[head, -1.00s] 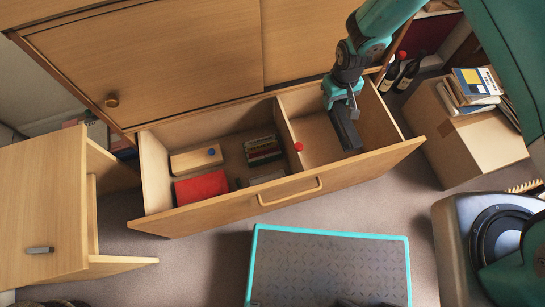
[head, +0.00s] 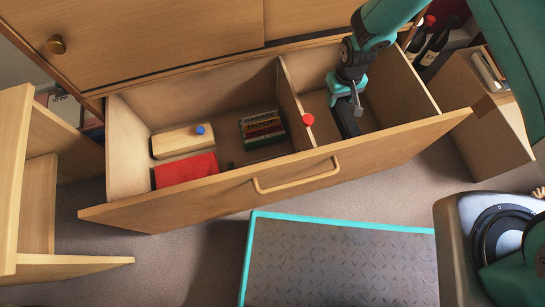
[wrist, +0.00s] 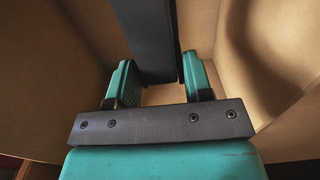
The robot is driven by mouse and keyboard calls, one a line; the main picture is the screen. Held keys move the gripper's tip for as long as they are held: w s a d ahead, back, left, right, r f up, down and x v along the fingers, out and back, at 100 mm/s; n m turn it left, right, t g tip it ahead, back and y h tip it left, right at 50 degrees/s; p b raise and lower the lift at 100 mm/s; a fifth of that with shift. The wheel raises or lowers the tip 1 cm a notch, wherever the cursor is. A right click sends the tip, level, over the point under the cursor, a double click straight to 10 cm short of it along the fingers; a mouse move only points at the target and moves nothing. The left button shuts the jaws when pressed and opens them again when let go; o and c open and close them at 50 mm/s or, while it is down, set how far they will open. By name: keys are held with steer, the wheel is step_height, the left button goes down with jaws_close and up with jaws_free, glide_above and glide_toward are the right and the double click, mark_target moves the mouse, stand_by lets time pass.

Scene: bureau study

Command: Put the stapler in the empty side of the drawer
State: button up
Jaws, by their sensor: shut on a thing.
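The dark stapler (head: 346,120) hangs inside the right compartment of the open drawer (head: 270,185), in my gripper (head: 350,95). That compartment holds nothing else that I can see. In the wrist view, the teal fingers of my gripper (wrist: 158,85) are shut on the sides of the stapler (wrist: 147,35), which runs away from the camera. Whether its lower end touches the drawer floor I cannot tell. A divider (head: 291,100) separates this side from the filled left compartment.
A red knob (head: 308,119) shows by the divider. A cardboard box (head: 487,120) and bottles (head: 433,46) stand at right.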

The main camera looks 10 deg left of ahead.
steer(key=shift+f+b, duration=0.35)
steer(key=shift+f, duration=0.55)
steer(key=shift+f, duration=0.1)
step_height(320, 180, down, 14)
steer(key=b, duration=0.7)
steer(key=shift+r, duration=0.25)
steer(key=d+b, duration=0.2)
steer(key=d, duration=0.1)
steer(key=d+b, duration=0.1)
steer(key=shift+d+f, duration=0.2)
steer(key=shift+f, duration=0.15)
steer(key=shift+a+f+b, duration=0.2)
steer(key=shift+f+b, duration=0.05)
steer(key=shift+b, duration=0.05)
steer(key=shift+f, duration=0.15)
steer(key=o, duration=1)
